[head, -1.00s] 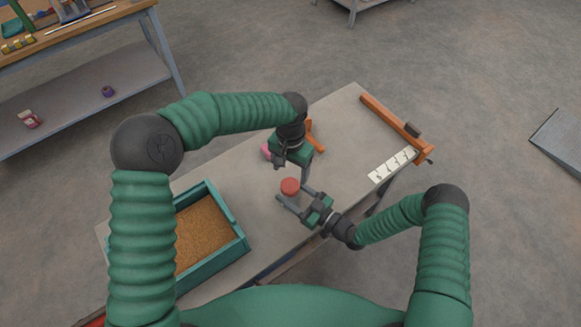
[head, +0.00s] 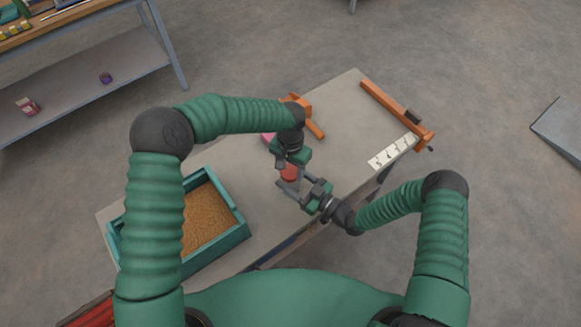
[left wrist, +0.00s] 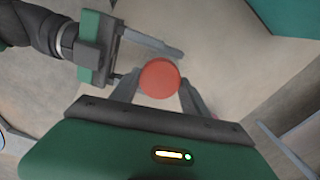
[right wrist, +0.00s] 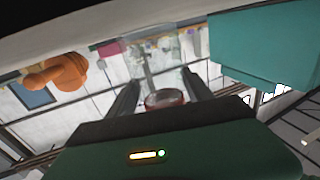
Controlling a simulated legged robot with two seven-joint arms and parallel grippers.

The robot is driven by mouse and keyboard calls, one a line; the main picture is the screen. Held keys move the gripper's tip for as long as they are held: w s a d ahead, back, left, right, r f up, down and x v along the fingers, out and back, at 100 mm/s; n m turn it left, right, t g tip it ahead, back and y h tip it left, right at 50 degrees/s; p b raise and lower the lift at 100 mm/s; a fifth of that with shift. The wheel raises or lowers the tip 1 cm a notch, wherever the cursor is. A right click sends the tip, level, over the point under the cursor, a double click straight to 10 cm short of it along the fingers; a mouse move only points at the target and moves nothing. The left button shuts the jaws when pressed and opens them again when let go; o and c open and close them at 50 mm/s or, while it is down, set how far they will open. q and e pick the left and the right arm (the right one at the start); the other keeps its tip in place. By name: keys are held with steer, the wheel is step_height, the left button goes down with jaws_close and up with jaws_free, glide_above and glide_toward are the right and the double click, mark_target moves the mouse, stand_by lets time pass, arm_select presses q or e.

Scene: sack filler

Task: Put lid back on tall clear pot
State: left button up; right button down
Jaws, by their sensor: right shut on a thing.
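The round red lid (head: 290,172) shows at the middle of the table in the head view, and from above in the left wrist view (left wrist: 160,78). The clear pot (right wrist: 167,62) seems to show between my right fingers, with a red-rimmed end; it is faint, and I cannot tell whether the lid is seated. My right gripper (head: 287,190) is shut on the pot. My left gripper (left wrist: 160,92) is over the lid, with one finger on each side; it looks open, with small gaps beside the lid.
A teal crate (head: 232,240) of brown grain stands at the left. An orange clamp (head: 311,124) and a pink object (head: 267,139) are behind my left gripper. An orange bar (head: 395,108) and a white numbered strip (head: 392,151) lie at the right.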

arm_select(q)
steer(key=c, duration=0.9)
steer(key=o, duration=1.6)
steer(key=shift+r, duration=0.15)
step_height(320, 180, up, 12)
steer(key=shift+w+d+f, duration=0.1)
steer(key=shift+f, duration=0.1)
arm_select(e)
steer(key=shift+c, duration=1.6)
jaws_free()
arm_select(q)
step_height(320, 180, down, 2)
steer(key=shift+f+b, duration=0.1)
steer(key=shift+b, duration=1)
arm_select(e)
steer(key=v, duration=1.7)
